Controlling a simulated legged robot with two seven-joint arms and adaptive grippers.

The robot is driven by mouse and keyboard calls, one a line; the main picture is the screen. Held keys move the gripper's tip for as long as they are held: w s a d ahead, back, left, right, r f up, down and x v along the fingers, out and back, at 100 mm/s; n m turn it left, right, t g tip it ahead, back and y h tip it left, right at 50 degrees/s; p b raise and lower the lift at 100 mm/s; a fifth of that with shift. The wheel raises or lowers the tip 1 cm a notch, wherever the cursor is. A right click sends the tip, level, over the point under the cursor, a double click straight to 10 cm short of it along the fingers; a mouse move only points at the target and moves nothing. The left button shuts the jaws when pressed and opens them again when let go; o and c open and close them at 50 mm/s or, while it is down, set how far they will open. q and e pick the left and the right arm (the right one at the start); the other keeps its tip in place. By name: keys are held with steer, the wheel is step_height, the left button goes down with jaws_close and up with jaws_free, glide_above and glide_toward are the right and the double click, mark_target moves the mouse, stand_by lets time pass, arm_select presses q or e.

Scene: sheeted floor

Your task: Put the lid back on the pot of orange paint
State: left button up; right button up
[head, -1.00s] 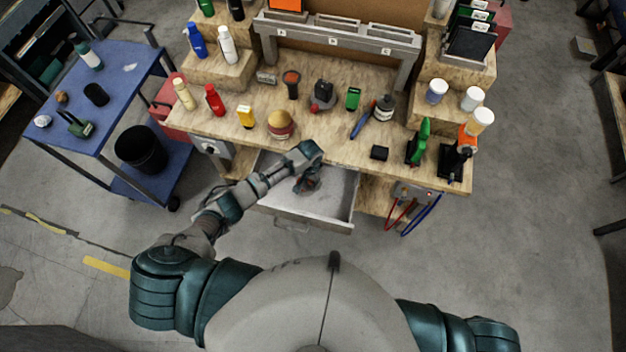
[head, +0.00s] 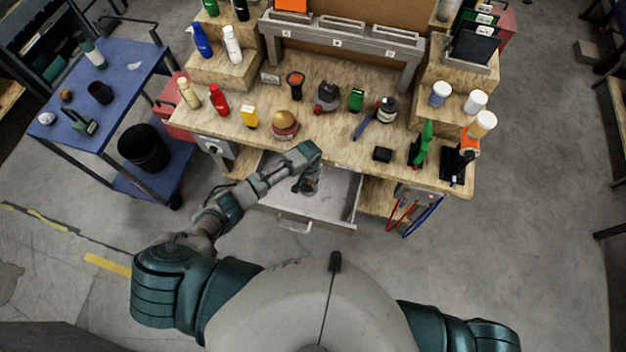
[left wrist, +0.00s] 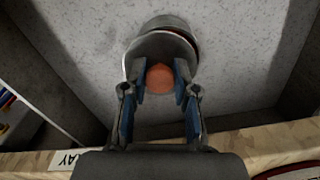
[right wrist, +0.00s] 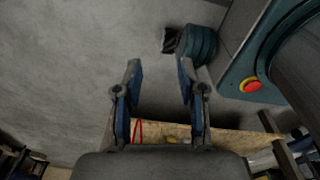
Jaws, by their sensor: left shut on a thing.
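My left gripper (head: 304,186) is over the open drawer. In the left wrist view its fingers (left wrist: 160,88) are shut on the orange knob (left wrist: 160,77) in the middle of a round grey lid (left wrist: 158,48). A grey cylindrical pot (left wrist: 167,22) with a dark red band shows behind the lid, over the drawer floor. I cannot tell whether lid and pot touch; the pot's opening is hidden. The pot shows only as a small grey shape (head: 313,172) in the head view. My right gripper (right wrist: 159,65) is open and empty, outside the head view.
The drawer (head: 338,205) is pulled out below the bench (head: 335,145). A blue cart (head: 125,75) is at left.

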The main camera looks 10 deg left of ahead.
arm_select(q)
steer(key=shift+a, duration=0.25)
steer(key=o, duration=1)
steer(key=shift+d, duration=0.4)
steer(key=o, duration=0.5)
steer(key=shift+a, duration=0.1)
arm_select(e)
steer(key=shift+a, duration=0.15)
steer(key=shift+a, duration=0.1)
